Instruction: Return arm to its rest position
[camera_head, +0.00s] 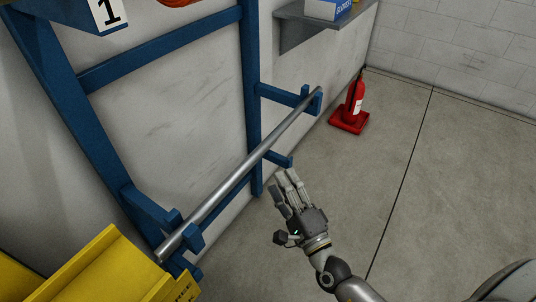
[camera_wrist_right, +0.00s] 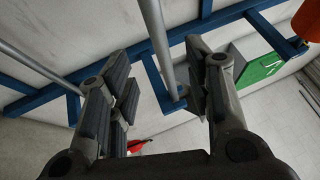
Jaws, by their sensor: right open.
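My right gripper (camera_head: 287,182) is at the lower middle of the head view, its arm coming in from the bottom right. Its fingers are spread and hold nothing. It is to the right of a long metal bar (camera_head: 240,172) that rests on blue brackets (camera_head: 303,100) of a blue wall rack. In the wrist view the open gripper (camera_wrist_right: 160,95) frames a grey bar (camera_wrist_right: 157,40) and a blue bracket (camera_wrist_right: 160,85) between its fingers, with a gap between fingers and bar as far as I can tell. My left gripper is not in view.
A red fire extinguisher (camera_head: 355,98) stands on a red base by the wall. A grey shelf (camera_head: 305,26) holds a blue and white box (camera_head: 328,8). Yellow metalwork (camera_head: 105,270) is at the lower left. The concrete floor (camera_head: 445,170) to the right is clear.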

